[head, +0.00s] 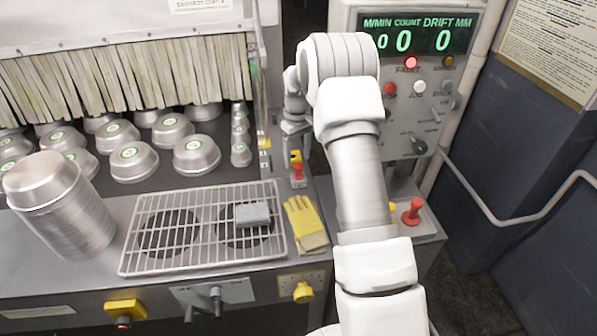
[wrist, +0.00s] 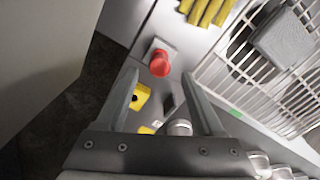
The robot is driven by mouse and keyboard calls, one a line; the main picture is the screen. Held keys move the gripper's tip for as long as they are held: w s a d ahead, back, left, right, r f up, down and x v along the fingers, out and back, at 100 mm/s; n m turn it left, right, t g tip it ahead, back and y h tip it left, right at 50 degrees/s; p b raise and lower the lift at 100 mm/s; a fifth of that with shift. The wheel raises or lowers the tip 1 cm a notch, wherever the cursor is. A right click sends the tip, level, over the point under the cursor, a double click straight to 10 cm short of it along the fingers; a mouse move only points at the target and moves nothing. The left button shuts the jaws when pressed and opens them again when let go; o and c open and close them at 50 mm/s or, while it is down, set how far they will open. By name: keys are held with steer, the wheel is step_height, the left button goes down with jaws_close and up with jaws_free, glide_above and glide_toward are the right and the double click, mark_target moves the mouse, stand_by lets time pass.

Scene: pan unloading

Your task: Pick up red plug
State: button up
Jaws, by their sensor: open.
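A small red plug (head: 298,170) stands on the grey ledge beyond the yellow gloves, close to a yellow block (head: 294,157). In the wrist view the red plug (wrist: 160,63) shows from above on a grey base, just past my fingertips and between their lines. My gripper (wrist: 160,80) is open and empty, its two fingers apart and pointing toward the plug. No contact with it shows. In the head view my gripper is small and partly hidden by my wrist, above and beyond the plug.
A second red knob (head: 412,212) stands on the right behind my arm. Yellow gloves (head: 306,222) and a wire rack (head: 155,255) with a grey block (head: 253,214) lie left of my arm. Stacked pans (head: 75,215) stand at left. A control panel (head: 425,85) rises behind.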

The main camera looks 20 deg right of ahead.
mark_target(298, 165)
steer(key=f, duration=0.2)
steer(key=f+p, duration=0.1)
steer(key=f, duration=0.2)
steer(key=shift+s+d+f, duration=0.1)
steer(key=shift+s, duration=0.1)
jaws_close()
